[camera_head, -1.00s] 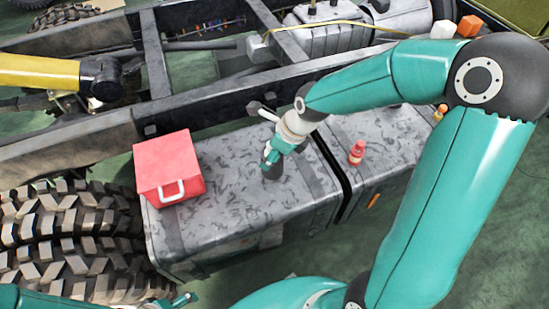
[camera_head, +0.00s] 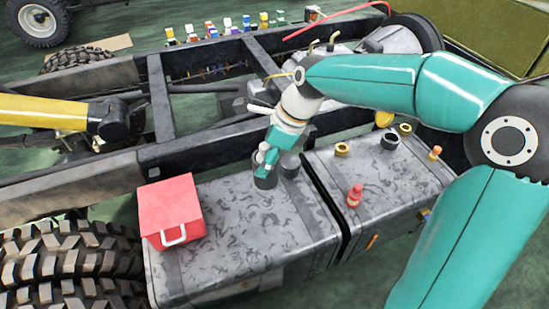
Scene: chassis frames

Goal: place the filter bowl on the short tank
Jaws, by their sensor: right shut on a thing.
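My right gripper (camera_head: 267,160) is over the right end of the long grey tank (camera_head: 225,235). It is shut on a small dark cylinder, which I take to be the filter bowl (camera_head: 265,180). I cannot tell whether the bowl touches the tank top. The short tank (camera_head: 395,182) is right of the long one, across a narrow dark gap. My left gripper is not in view.
On the short tank stand a red bottle (camera_head: 354,196), a brass nut (camera_head: 342,149), a dark ring (camera_head: 390,142) and small orange-topped fittings (camera_head: 435,153). A red box (camera_head: 171,212) sits on the long tank's left end. Chassis rails (camera_head: 215,147) run behind both tanks.

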